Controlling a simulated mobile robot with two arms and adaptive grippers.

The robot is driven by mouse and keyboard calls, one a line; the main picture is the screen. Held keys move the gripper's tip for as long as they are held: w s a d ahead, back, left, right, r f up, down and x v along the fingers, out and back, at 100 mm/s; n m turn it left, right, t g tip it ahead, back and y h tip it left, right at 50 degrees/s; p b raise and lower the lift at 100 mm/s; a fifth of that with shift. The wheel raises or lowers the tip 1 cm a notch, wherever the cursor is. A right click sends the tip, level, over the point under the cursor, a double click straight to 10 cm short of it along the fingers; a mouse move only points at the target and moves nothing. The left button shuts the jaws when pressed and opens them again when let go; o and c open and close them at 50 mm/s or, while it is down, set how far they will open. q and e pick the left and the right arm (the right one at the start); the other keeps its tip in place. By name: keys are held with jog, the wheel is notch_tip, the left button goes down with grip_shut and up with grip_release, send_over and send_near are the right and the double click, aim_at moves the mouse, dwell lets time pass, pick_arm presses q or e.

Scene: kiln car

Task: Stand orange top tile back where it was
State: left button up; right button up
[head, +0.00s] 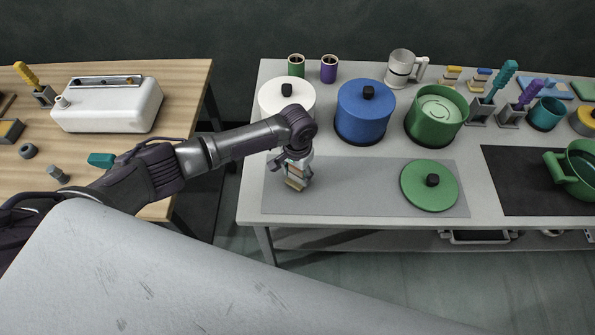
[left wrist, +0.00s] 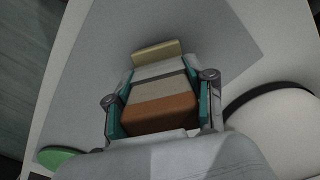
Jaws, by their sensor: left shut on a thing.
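My left gripper (head: 296,166) is over the left part of the grey mat, in front of the white pot. In the left wrist view the gripper (left wrist: 159,102) is shut, its teal pads on either side of the orange tile (left wrist: 160,113). Pale tiles (left wrist: 158,88) show just beyond the orange one, and a yellowish tile (left wrist: 157,51) at the far end. In the head view the banded tiles (head: 296,183) show small below the fingers. I cannot tell whether the orange tile touches the others. My right gripper is not in view.
The grey mat (head: 345,190) lies on the grey table, with a green lid (head: 420,198) at its right. A white pot (head: 272,100), a blue pot (head: 362,122) and a green pot (head: 446,125) stand behind. The mat's middle is clear.

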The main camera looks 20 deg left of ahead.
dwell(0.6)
pick_arm(q)
jog(key=shift+f+b, duration=0.4)
jog(key=shift+f, duration=0.2)
dwell(0.5)
jog(key=o, duration=1.5)
jog(key=shift+r, duration=0.1)
jog(key=shift+r+p, duration=3.95)
jog(key=shift+p, duration=0.35)
